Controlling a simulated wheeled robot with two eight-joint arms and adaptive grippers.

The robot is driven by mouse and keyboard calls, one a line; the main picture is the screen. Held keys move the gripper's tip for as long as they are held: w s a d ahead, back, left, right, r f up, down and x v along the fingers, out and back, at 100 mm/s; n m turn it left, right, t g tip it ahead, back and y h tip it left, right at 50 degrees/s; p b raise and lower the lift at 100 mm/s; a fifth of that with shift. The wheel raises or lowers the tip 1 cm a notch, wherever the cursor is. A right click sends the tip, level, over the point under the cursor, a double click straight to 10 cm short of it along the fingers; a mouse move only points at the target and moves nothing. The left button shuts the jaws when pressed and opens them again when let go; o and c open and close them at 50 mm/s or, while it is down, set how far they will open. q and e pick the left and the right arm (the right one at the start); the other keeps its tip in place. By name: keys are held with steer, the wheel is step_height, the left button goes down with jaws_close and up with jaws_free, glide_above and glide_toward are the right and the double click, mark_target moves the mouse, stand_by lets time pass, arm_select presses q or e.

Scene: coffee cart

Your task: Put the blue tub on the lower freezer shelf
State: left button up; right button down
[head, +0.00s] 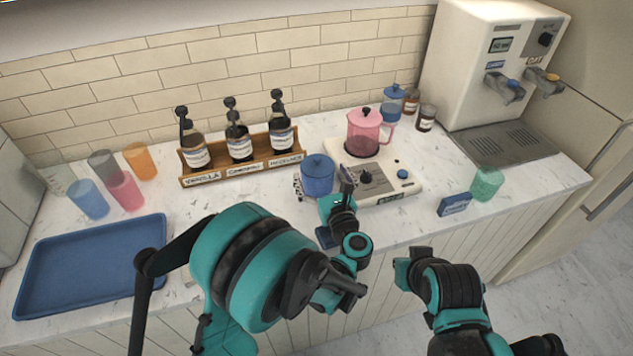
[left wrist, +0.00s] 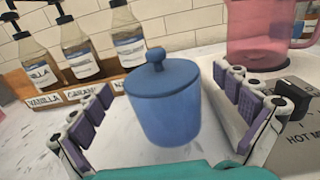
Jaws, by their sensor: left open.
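The blue tub (head: 317,175) has a lid with a round knob and stands upright on the marble counter, between the syrup rack and the hot plate. In the left wrist view the tub (left wrist: 163,105) sits between the spread fingers of my left gripper (left wrist: 168,115), with gaps on both sides. In the head view my left gripper (head: 325,192) is at the tub and partly hidden by its own arm. My right arm is low in front of the counter, and its fingers cannot be made out. No freezer shelf can be made out; a tall cream cabinet (head: 565,160) stands at the right.
The hot plate (head: 385,180) with a pink pot (head: 365,135) is close to the tub's right. The syrup rack (head: 242,165) is behind left. A blue tray (head: 90,265) and several cups are at the left. A green cup (head: 486,184) and small blue box (head: 454,204) are right.

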arm_select(q)
steer(key=x, duration=0.2)
steer(key=shift+w+a, duration=0.1)
steer(key=shift+w, duration=0.3)
steer(key=c, duration=1.8)
steer(key=shift+c, duration=0.2)
